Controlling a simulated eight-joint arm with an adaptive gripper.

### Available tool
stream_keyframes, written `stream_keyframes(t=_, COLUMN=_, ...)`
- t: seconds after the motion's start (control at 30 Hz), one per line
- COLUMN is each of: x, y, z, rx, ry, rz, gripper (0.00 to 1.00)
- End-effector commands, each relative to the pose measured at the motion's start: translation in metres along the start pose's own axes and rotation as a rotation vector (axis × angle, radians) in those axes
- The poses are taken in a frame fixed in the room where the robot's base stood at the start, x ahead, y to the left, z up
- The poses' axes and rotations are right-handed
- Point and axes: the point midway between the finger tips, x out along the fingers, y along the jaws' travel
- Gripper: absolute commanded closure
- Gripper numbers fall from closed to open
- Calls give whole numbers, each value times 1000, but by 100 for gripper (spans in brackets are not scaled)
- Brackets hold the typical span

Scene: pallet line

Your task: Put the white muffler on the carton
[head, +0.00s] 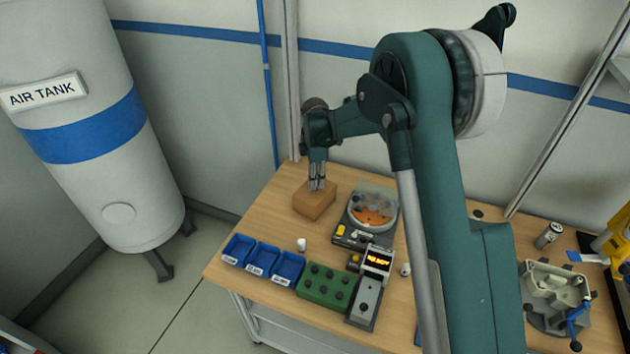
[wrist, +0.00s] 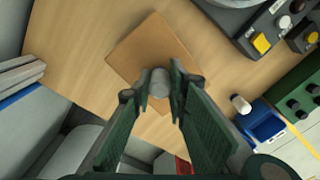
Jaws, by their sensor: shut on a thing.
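The carton (head: 314,204) is a small brown box near the back left of the wooden bench. It also shows in the wrist view (wrist: 146,50), below the fingertips. My gripper (head: 317,185) points down over the carton. In the wrist view my gripper (wrist: 161,84) is shut on a pale, round-ended piece, the white muffler (wrist: 160,80). It is over the carton's top, near one edge. I cannot tell whether it touches the carton. The fingers hide most of it in the head view.
Small white cylinders stand on the bench, one by the blue bins (head: 263,257) and one (head: 405,269) right of the display unit (head: 377,262). A round dish machine (head: 372,208) stands close right of the carton. A green block (head: 326,287) is nearer the front.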

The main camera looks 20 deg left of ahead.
Motion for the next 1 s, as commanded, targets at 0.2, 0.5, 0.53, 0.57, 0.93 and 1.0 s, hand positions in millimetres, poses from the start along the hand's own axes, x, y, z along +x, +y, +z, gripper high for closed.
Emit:
stream_keyframes(t=0.2, x=2, y=0, z=0, rx=0, ry=0, rz=0, gripper=69)
stream_keyframes(t=0.5, x=2, y=0, z=0, rx=0, ry=0, rz=0, gripper=69)
stream_keyframes(t=0.53, x=2, y=0, z=0, rx=0, ry=0, rz=0, gripper=69)
stream_keyframes(t=0.57, x=2, y=0, z=0, rx=0, ry=0, rz=0, gripper=69)
stream_keyframes(t=0.93, x=-21, y=0, z=0, rx=0, ry=0, rz=0, gripper=69)
stream_keyframes(t=1.0, x=-31, y=0, z=0, rx=0, ry=0, rz=0, gripper=69)
